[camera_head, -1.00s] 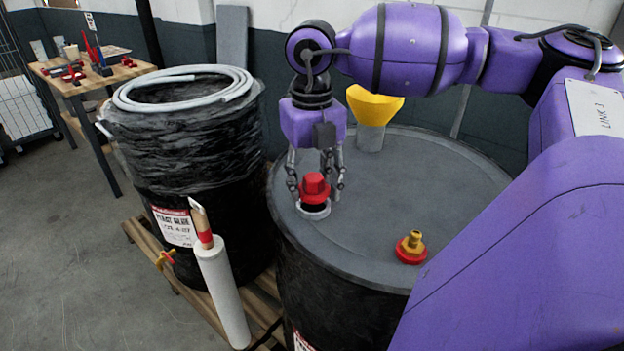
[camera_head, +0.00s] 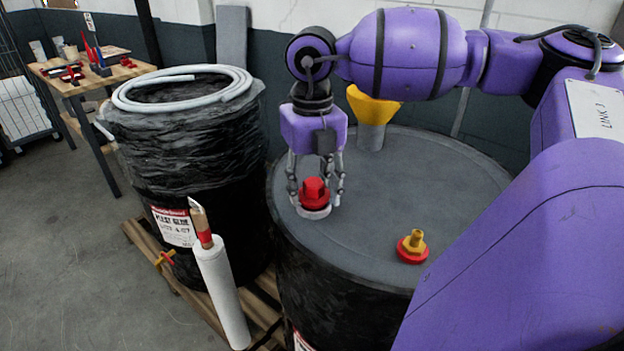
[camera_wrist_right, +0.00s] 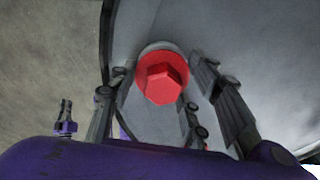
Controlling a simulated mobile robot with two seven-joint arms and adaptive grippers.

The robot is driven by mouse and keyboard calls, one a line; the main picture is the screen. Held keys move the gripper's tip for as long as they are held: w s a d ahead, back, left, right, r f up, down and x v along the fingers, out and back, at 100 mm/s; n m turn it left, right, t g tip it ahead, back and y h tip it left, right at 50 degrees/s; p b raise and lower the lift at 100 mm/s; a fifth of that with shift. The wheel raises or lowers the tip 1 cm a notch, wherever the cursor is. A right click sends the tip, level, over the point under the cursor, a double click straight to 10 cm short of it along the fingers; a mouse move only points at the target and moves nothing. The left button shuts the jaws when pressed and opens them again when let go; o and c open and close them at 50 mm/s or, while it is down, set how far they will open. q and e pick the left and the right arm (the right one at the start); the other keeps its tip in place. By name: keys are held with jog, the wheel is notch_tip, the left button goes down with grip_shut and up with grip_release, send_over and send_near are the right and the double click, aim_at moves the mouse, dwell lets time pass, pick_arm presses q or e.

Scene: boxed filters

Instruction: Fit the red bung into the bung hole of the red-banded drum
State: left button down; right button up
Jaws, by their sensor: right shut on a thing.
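The red bung (camera_head: 314,190) has a hexagonal head and sits low in the pale bung hole collar (camera_head: 313,213) near the left edge of the drum lid (camera_head: 420,190). Its flange looks level with the collar top; whether it is fully seated I cannot tell. My right gripper (camera_head: 316,196) points down with its fingers around the bung, shut on it. In the right wrist view the bung (camera_wrist_right: 162,77) lies between the fingers, with the pale collar (camera_wrist_right: 160,48) behind it. A red band on this drum is not clearly visible. My left gripper is out of view.
A yellow funnel-like piece (camera_head: 374,105) stands at the lid's back. A brass fitting with a red base (camera_head: 412,247) sits at the lid's right front. A wrapped drum (camera_head: 190,150) with a coiled hose (camera_head: 185,88) and a white roll (camera_head: 222,295) stand left.

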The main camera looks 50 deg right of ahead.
aim_at(312, 182)
jog(key=shift+f, duration=0.45)
jog(key=o, duration=1.2)
jog(key=shift+r, duration=6.05)
